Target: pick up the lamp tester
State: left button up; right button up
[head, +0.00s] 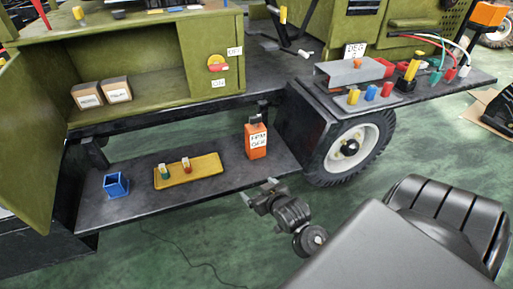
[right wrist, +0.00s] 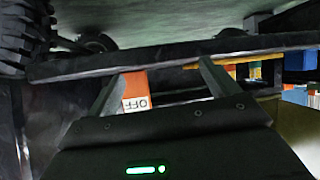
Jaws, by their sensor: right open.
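An orange box (head: 257,142) with a black top stands upright at the right end of the low dark shelf. Its white label ends in "OFF"; the line above is too small to read surely. I take it for the lamp tester. My right gripper (head: 259,190) is open and empty, in front of the shelf's edge and below the box in the picture. In the right wrist view the box (right wrist: 134,84) appears beyond the open fingers (right wrist: 160,88), between them and nearer the left one, its "OFF" label upside down. No contact shows. My left gripper is not in view.
The low shelf (head: 220,195) also holds a yellow tray (head: 205,175) with two small items and a blue open box (head: 116,185). A tyre (head: 352,148) stands right of the shelf. An open green door (head: 25,140) is at left. Green floor lies in front.

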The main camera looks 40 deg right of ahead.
aim_at(259, 137)
jog(key=shift+w+d+r+m+t+h, duration=0.55)
jog(key=shift+w+d+r+t, duration=0.3)
jog(key=shift+w+d+r, duration=1)
jog(key=shift+w+d+r+m+t+h, duration=0.3)
jog(key=shift+w+d+r+t+h, duration=0.65)
jog(key=shift+w+d, duration=0.95)
jog(key=shift+w+d+r+m+t+h, duration=0.4)
jog(key=shift+w+d+r+t, duration=0.3)
jog(key=shift+w+d+r, duration=1.25)
jog(key=shift+w+d+f+b, duration=0.1)
jog(key=shift+w+f+b, duration=0.15)
jog(key=shift+w, duration=1.1)
jog(key=shift+w+f+b, duration=0.2)
jog(key=shift+w, duration=1.1)
jog(key=c, duration=1.1)
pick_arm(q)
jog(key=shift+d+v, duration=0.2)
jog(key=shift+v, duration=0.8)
pick_arm(e)
jog(key=shift+c, duration=0.8)
jog(key=shift+r, duration=0.15)
